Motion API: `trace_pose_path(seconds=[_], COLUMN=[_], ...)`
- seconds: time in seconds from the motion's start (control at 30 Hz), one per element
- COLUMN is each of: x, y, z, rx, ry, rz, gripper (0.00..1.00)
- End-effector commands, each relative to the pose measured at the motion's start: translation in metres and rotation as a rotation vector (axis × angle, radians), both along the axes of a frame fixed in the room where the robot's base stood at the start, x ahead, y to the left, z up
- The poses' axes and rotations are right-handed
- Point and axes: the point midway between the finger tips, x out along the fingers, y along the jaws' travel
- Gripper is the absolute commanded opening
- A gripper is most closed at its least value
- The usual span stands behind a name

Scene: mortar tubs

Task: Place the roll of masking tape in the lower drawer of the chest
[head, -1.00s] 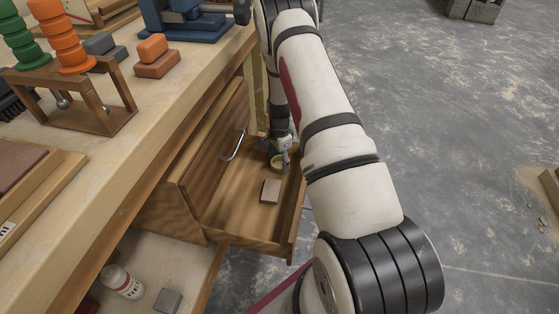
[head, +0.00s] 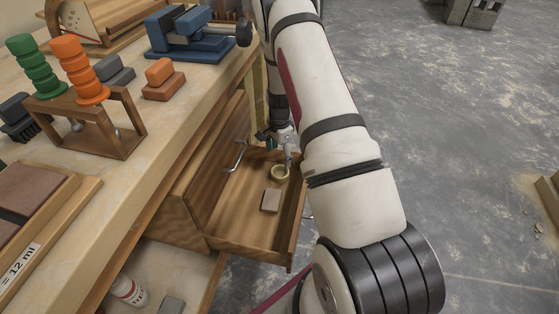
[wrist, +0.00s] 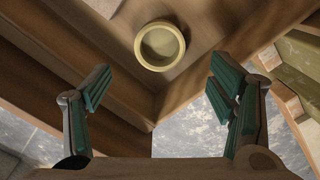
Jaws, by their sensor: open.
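The roll of masking tape (head: 280,172), a pale yellow ring, lies flat in the far end of the open wooden drawer (head: 243,226). This drawer sticks out below a closed drawer front with a metal handle (head: 236,157). My gripper (head: 287,155) is just above the roll, open and empty. In the wrist view the roll (wrist: 160,67) lies beyond the open fingers (wrist: 160,82), near a corner of the drawer, apart from both fingers.
A small tan block (head: 271,200) lies in the drawer nearer the camera. The workbench (head: 185,110) at left holds a blue vise (head: 190,38), orange blocks (head: 162,80) and a wooden rack.

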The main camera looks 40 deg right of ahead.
Motion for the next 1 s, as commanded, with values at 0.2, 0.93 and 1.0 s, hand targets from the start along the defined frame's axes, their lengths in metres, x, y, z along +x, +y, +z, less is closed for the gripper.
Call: trace_pose_path(seconds=[0.2,0.93,1.0], x=[0.0,0.0,0.0], y=[0.001,0.001,0.0], z=[0.031,0.038,0.043], rx=[0.0,0.001,0.001], ry=[0.0,0.001,0.001], rz=[0.001,0.0,0.0], gripper=[0.77,0.77,0.77])
